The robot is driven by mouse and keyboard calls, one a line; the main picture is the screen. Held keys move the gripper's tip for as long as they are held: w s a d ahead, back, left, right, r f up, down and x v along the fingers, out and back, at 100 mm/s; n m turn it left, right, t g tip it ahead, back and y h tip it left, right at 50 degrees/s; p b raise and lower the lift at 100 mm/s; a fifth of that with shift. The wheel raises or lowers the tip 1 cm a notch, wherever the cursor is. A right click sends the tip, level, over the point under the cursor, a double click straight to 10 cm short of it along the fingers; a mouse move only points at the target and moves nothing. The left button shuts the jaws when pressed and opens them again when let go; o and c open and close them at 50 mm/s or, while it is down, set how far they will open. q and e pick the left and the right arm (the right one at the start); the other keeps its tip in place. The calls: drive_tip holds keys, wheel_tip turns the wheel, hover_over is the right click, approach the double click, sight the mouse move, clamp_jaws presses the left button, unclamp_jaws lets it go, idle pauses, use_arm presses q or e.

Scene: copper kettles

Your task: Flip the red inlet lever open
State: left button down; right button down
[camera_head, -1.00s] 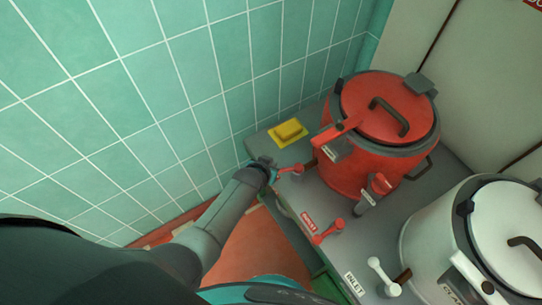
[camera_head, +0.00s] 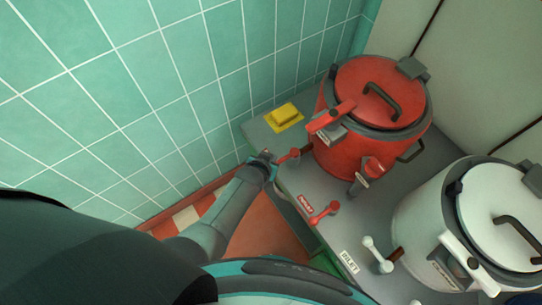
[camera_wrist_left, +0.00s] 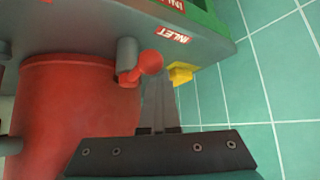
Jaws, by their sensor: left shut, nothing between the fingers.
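The red inlet lever (camera_head: 289,156) sticks out from the lower left side of the red kettle (camera_head: 347,146) in the head view. In the left wrist view the lever's round red knob (camera_wrist_left: 150,62) shows beside a grey stub, near a red INLET label (camera_wrist_left: 168,34). My left gripper (camera_head: 268,160) is at the lever's outer end. In the left wrist view its shut fingers (camera_wrist_left: 158,92) are empty, with the tips just below the knob. I cannot tell whether they touch it. My right gripper is not in view.
A second red lever (camera_head: 324,212) with a red label and a white lever (camera_head: 377,254) stand along the counter's front edge. A white kettle (camera_head: 418,225) stands at right. A yellow block (camera_head: 285,115) lies near the tiled wall (camera_head: 150,90).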

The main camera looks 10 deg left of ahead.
use_arm(q)
drive_tip(key=shift+s+d+f, duration=0.15)
drive_tip(key=shift+s+f, duration=0.1)
drive_tip(key=shift+s, duration=0.15)
drive_tip(key=shift+s+r, duration=0.1)
drive_tip(key=shift+r, duration=0.05)
drive_tip(key=p+v, duration=0.7)
drive_tip(key=v, duration=0.8)
drive_tip(key=shift+w+r, duration=0.2)
drive_tip(key=shift+w, duration=0.1)
drive_tip(key=shift+f, duration=0.1)
